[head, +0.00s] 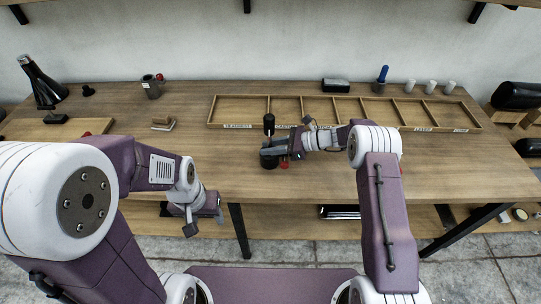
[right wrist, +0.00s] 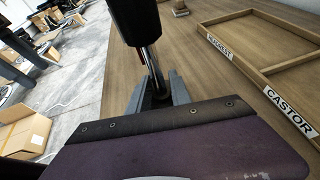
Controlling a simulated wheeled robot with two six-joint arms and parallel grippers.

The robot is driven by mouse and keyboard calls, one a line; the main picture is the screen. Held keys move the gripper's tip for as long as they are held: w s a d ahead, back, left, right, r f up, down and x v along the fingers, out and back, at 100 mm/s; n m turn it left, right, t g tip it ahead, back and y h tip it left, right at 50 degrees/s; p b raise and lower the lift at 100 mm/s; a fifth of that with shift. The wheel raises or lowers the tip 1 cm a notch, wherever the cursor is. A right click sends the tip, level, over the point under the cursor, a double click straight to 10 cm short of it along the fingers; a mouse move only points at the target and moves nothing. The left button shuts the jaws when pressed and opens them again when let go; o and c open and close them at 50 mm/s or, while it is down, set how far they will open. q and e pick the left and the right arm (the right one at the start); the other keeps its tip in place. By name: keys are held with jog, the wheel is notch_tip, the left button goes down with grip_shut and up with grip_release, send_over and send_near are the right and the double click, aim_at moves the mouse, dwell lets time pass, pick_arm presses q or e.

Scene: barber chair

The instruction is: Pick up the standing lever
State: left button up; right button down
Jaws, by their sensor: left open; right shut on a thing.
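The standing lever has a black grip (head: 269,123) at its top and a dark lower end near the table's front edge. In the right wrist view its black grip (right wrist: 136,18) and chrome rod rise between the fingers. My right gripper (head: 272,150) is shut on the lever, around its rod below the grip; it also shows in the right wrist view (right wrist: 160,92). The lever looks close to upright, and I cannot tell whether its lower end touches the table. My left gripper (head: 197,218) is open and empty, low at the table's front edge.
A shallow wooden tray (head: 238,127) with several labelled compartments lies behind the lever; labels read HEADREST and CASTOR.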

aim_at(269, 140)
jog(key=shift+s+f, duration=0.2)
jog(key=shift+f, duration=0.1)
dwell(0.4)
jog(key=r, duration=0.4)
jog(key=shift+w+r, duration=0.15)
jog(key=shift+w, duration=0.1)
pick_arm(q)
jog(key=shift+w+f+b, duration=0.1)
jog(key=shift+f+b, duration=0.4)
jog(key=shift+f, duration=0.05)
pick_arm(e)
jog(key=s+d+r, duration=0.5)
jog(key=d+r, duration=0.2)
jog(key=d, duration=0.3)
jog(key=shift+s, duration=0.4)
pick_arm(q)
jog(key=shift+f+b, duration=1.9)
pick_arm(e)
jog(key=shift+w+a+f, duration=0.95)
jog(key=shift+a+f, duration=0.6)
jog(key=shift+a, duration=0.15)
jog(key=shift+w+a+f, duration=1)
jog(key=shift+a+f, duration=0.6)
jog(key=shift+a, duration=0.1)
jog(key=shift+w+a+f, duration=0.95)
jog(key=shift+a+f, duration=0.6)
jog(key=shift+a, duration=0.15)
